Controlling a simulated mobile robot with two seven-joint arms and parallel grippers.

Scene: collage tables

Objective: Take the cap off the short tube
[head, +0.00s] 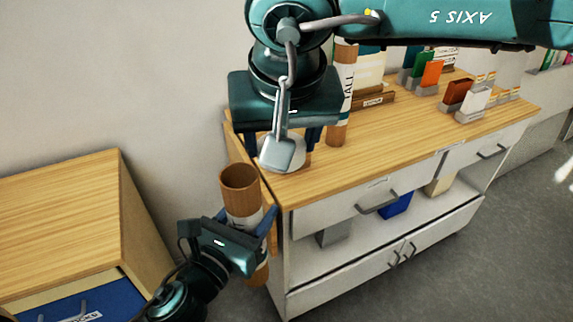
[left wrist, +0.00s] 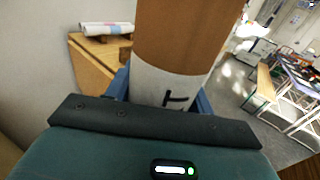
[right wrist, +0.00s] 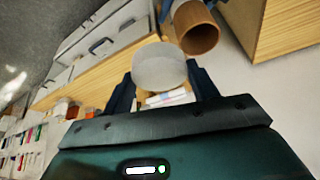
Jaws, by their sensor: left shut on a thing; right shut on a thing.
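The short tube (head: 240,179) is a brown cardboard cylinder with a white label, and its upper end is open. My left gripper (head: 243,218) is shut around its labelled middle and holds it upright, slightly tilted, beside the counter. The tube fills the left wrist view (left wrist: 182,40). The cap (right wrist: 158,66) is a pale round disc. My right gripper (right wrist: 160,88) is shut on it, apart from the tube's open end (right wrist: 196,30).
A capped-looking tall tube (head: 340,110) stands on the wooden counter (head: 390,135), close behind my right gripper. Colored card holders (head: 432,72) stand farther back. A lower wooden cabinet (head: 70,215) with a blue bin (head: 75,305) is at left. Free counter top lies at the right front.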

